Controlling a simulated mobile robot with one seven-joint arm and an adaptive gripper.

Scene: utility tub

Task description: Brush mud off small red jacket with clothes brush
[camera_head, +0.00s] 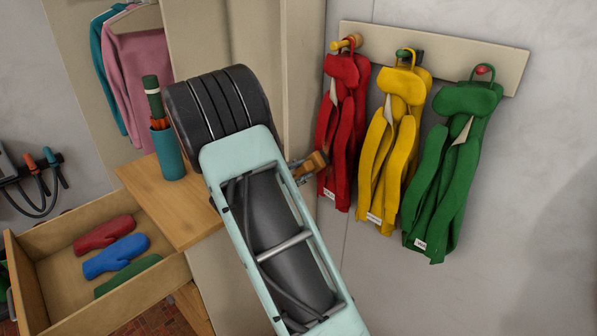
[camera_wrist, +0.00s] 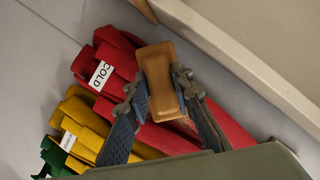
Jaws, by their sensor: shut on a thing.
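The small red jacket (camera_head: 343,125) hangs from the left peg of a wall rack in the head view. In the wrist view its red cloth (camera_wrist: 175,132) lies behind the brush, with a white label reading "COLD". My gripper (camera_wrist: 158,84) is shut on the brown clothes brush (camera_wrist: 160,70), a finger on each side. In the head view the brush (camera_head: 315,164) is at the left edge of the jacket's lower half, and my arm hides most of the gripper. I cannot tell whether the brush touches the cloth. No mud can be made out.
Yellow (camera_head: 393,150) and green (camera_head: 453,165) jackets hang close to the right. A tall cabinet edge (camera_head: 300,70) stands just left of the red jacket. An open drawer (camera_head: 60,272) holds mittens, and a teal holder (camera_head: 168,155) stands on the wooden top.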

